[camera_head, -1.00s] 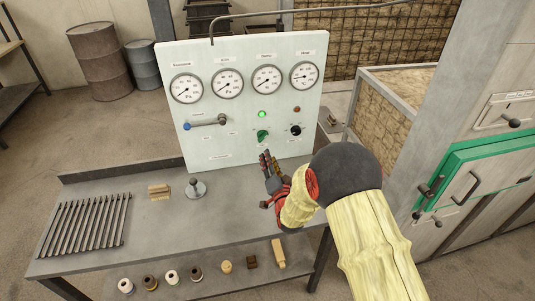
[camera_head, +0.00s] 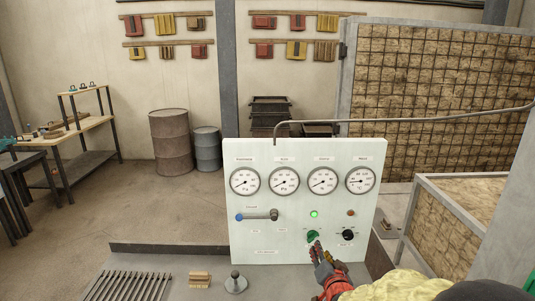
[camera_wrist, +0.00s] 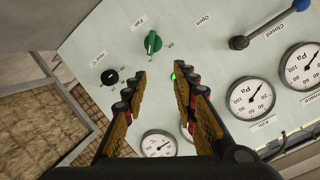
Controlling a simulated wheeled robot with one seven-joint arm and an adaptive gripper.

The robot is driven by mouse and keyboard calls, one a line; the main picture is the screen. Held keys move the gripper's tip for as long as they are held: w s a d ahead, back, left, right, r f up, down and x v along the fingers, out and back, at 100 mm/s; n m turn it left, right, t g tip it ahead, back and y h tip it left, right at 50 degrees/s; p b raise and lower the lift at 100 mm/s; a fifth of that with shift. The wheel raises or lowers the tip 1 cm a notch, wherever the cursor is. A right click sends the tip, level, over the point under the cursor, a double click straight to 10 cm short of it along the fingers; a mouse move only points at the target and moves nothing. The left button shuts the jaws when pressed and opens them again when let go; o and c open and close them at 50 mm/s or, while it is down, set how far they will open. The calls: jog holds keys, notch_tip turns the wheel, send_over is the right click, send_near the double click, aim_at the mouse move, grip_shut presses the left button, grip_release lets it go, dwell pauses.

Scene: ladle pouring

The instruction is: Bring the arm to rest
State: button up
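My gripper (camera_head: 319,252) is in front of the lower part of a pale control panel (camera_head: 255,218), just below a green knob (camera_head: 312,236) in the head view. In the wrist view, my gripper (camera_wrist: 160,72) has its two fingers spread apart with nothing between them. The green knob (camera_wrist: 152,42), labelled "Fan", shows beyond the fingertips and is not held. My forearm in its pale yellow sleeve runs off the lower right of the head view.
The panel carries several gauges (camera_head: 284,182), a blue-tipped lever (camera_head: 256,216), a black knob (camera_head: 348,235) and a lit green lamp (camera_head: 314,214). A crate (camera_head: 445,215) stands right.

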jog(key=s+r+n+g, duration=0.2)
jog(key=s+r+g, duration=0.15)
jog(key=s, duration=0.55)
jog(key=s+r+n+g, duration=0.2)
jog(key=s+r, duration=0.3)
jog(key=s, duration=0.4)
jog(key=s+n+g, duration=0.2)
jog(key=s+g, duration=0.2)
jog(key=s, duration=1.8)
jog(key=shift+d+r+n, duration=0.15)
jog(key=shift+r+n, duration=0.15)
jog(key=shift+n, duration=0.1)
jog(key=shift+s+d, duration=0.1)
